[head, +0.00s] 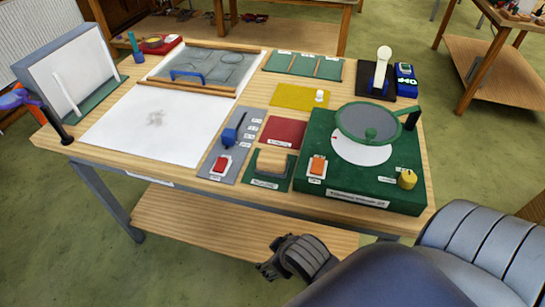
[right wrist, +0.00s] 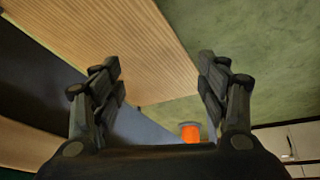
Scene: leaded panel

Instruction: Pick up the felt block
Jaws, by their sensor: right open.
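The felt block appears to be the tan block (head: 272,161) that sits on a dark green labelled pad (head: 262,181) near the front edge of the workbench. My right gripper (head: 274,259) is in front of the bench, below and apart from the block. In the right wrist view my right gripper (right wrist: 159,72) is open, with nothing between its fingers. The block does not show in that view. My left gripper is not in view.
The bench top (head: 120,85) is crowded. Beside the block are a grey pad with a red-buttoned switch (head: 222,164), a red pad (head: 284,132) and a green machine (head: 375,183) with a round disc. A wooden lower shelf (head: 240,222) is under the bench.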

